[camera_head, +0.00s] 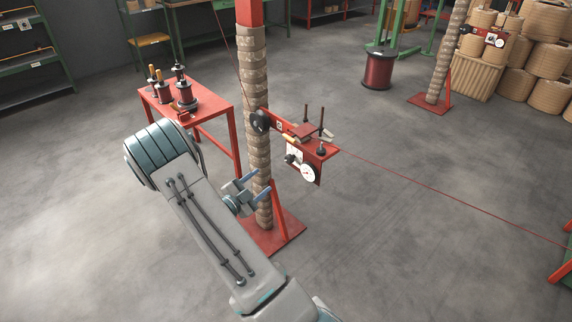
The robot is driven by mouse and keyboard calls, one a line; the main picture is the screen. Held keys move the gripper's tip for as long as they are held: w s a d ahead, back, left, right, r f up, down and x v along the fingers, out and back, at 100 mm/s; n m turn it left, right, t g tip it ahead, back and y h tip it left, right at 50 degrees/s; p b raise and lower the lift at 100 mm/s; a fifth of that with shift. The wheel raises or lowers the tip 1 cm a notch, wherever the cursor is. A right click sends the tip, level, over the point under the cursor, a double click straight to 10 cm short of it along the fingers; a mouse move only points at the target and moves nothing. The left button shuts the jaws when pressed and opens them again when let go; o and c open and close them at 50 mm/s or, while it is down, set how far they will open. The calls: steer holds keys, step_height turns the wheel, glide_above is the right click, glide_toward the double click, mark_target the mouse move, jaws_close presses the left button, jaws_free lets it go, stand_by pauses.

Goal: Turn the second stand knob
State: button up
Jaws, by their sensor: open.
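The nearer stand is a red post wrapped in tan cord (257,95) on a red base plate (285,232). Its red bracket (322,152) carries a black round knob (321,148), another small dark knob (291,158) and white dials (307,173). A similar stand (447,60) stands far back at the right, with its own bracket and dials (495,40). I cannot tell which knob is the second one. My gripper (257,183) is open and empty, in front of the nearer post in the picture, below and left of its bracket. It appears apart from the knobs.
A thin red wire (440,190) runs from the nearer bracket to the right edge. A red table (215,110) with several spools stands behind at left. A red drum (379,70) and stacked tan coils (546,55) are at the back right.

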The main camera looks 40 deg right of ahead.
mark_target(287, 160)
steer(key=x, duration=1.3)
steer(key=shift+d+p, duration=0.25)
steer(key=shift+p, duration=0.1)
steer(key=c, duration=1)
